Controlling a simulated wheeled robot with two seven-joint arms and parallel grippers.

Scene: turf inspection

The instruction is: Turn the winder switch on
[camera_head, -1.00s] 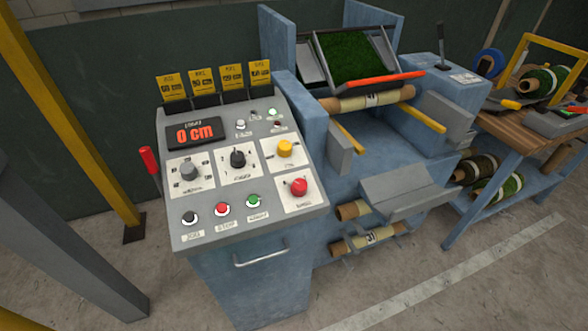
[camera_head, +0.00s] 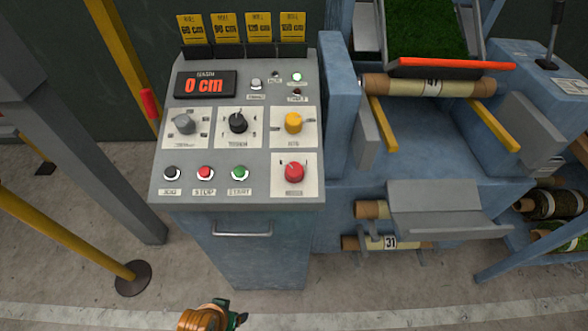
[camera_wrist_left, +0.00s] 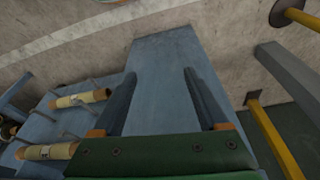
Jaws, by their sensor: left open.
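The sloped grey control panel (camera_head: 257,150) stands left of centre in the head view. It carries a grey knob (camera_head: 184,124), a black knob (camera_head: 238,123), a yellow knob (camera_head: 293,122) and a red knob (camera_head: 294,172). Their small labels are too blurred to tell which is the winder switch. An orange and green part of my left arm (camera_head: 208,317) shows at the bottom edge, below the panel and apart from it. In the left wrist view my left gripper (camera_wrist_left: 160,74) is open and empty, with the blue cabinet (camera_wrist_left: 170,60) beyond its fingers. My right gripper is not in view.
Black, red and green buttons (camera_head: 205,173) line the panel's lower edge. A display (camera_head: 205,85) reads 0 cm. A handle (camera_head: 242,231) sticks out of the cabinet front. The blue machine with turf (camera_head: 425,30) stands right; a yellow post (camera_head: 122,60) stands left. The floor in front is clear.

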